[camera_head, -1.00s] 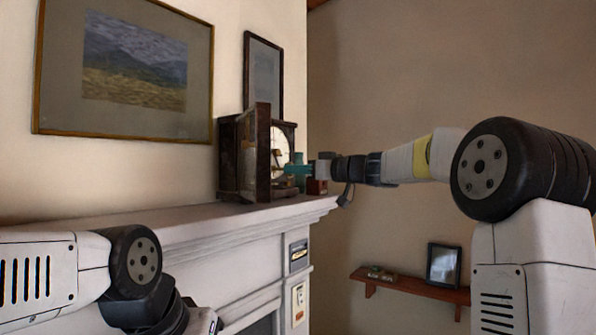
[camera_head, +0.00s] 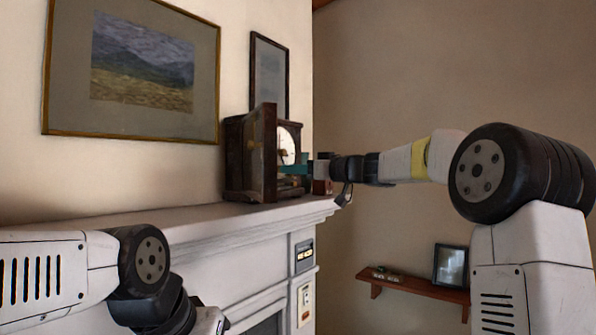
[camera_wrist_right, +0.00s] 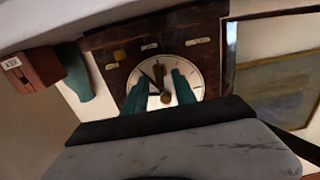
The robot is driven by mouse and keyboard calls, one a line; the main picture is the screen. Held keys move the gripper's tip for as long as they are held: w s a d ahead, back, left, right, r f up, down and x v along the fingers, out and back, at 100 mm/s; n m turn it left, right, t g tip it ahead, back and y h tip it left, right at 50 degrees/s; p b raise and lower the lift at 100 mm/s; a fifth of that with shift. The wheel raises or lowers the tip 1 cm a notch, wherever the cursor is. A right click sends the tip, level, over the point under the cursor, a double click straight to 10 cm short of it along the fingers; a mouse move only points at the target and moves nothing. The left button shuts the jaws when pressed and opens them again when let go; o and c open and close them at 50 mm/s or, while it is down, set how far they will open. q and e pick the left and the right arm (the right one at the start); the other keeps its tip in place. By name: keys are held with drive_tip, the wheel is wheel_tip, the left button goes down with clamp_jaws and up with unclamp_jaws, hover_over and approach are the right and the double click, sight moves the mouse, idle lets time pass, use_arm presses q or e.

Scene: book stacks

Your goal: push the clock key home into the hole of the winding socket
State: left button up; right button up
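The brown wooden clock (camera_head: 262,150) stands on the mantel with its front door swung out. Its pale dial (camera_wrist_right: 208,70) faces the right wrist camera. The teal fingers of my right gripper (camera_wrist_right: 160,90) reach toward the dial, with a gap between them. Brass parts (camera_wrist_right: 165,97) show in that gap. They may be the clock key, but I cannot separate key from winding socket or tell whether the fingers touch them. In the head view my right gripper (camera_head: 296,168) is at the clock front. My left arm shows at lower left; its gripper is out of view.
A red-brown box (camera_wrist_right: 38,67) with a key label sits beside the clock on the mantel (camera_head: 200,222). A teal object (camera_wrist_right: 76,72) is beside that box. Framed pictures (camera_head: 140,75) hang behind. A low shelf (camera_head: 420,289) is at the right.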

drive_tip(key=v, duration=0.7)
drive_tip(key=shift+s+d, duration=0.25)
drive_tip(key=shift+d, duration=0.05)
idle(0.3)
drive_tip(key=s+f+m+g+h, duration=0.3)
drive_tip(key=s+f+h, duration=0.2)
drive_tip(key=s+f, duration=0.75)
drive_tip(key=s+d+f+m+h, duration=0.3)
drive_tip(key=s+d+f, duration=0.2)
drive_tip(key=s+f, duration=0.3)
drive_tip(key=s+d+f+m+g+h, duration=0.1)
drive_tip(key=s+d+f+m+h, duration=0.3)
drive_tip(key=s, duration=0.9)
wheel_tip(320, 180, down, 5)
drive_tip(key=shift+d+r, duration=0.15)
drive_tip(key=shift+d, duration=0.85)
